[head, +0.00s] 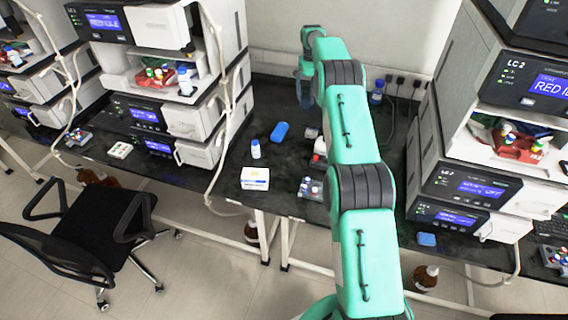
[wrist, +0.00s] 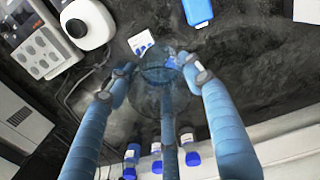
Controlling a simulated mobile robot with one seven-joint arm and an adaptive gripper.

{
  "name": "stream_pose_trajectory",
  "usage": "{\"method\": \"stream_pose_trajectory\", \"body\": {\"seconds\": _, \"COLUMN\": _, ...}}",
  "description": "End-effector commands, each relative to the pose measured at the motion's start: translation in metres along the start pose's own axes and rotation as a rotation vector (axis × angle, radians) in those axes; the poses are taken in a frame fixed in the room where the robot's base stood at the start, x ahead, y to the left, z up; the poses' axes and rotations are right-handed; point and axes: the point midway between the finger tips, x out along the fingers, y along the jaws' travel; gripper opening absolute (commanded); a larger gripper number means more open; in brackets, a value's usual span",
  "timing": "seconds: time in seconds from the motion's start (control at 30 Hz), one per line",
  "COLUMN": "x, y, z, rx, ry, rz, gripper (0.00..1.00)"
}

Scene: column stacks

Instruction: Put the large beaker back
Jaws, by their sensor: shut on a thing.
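The large beaker (wrist: 150,98) is clear, bluish glass and sits between my gripper's fingers in the wrist view. In the head view the beaker (head: 304,95) shows faintly at the far end of my arm, toward the back of the dark bench. My gripper (wrist: 163,75) is shut on it, with its blue fingers around the glass. In the head view my gripper (head: 305,72) is small and partly hidden by its own links. I cannot tell whether the beaker's base touches the bench.
A blue-capped bottle (head: 376,93) stands at the back. Instrument stacks flank both sides.

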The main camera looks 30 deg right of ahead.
Motion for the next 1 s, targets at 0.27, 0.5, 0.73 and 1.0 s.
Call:
{"method": "stream_pose_trajectory", "body": {"seconds": 0.27, "x": -0.004, "y": -0.029, "z": 0.033, "rx": 0.065, "ry": 0.000, "rz": 0.000, "gripper": 0.18}}
{"method": "stream_pose_trajectory", "body": {"seconds": 0.5, "x": -0.004, "y": -0.051, "z": 0.067, "rx": 0.123, "ry": 0.000, "rz": 0.001, "gripper": 0.18}}
{"method": "stream_pose_trajectory", "body": {"seconds": 0.73, "x": -0.003, "y": -0.070, "z": 0.104, "rx": 0.178, "ry": 0.000, "rz": 0.001, "gripper": 0.18}}
{"method": "stream_pose_trajectory", "body": {"seconds": 1.0, "x": 0.000, "y": -0.089, "z": 0.154, "rx": 0.243, "ry": 0.001, "rz": 0.001, "gripper": 0.18}}
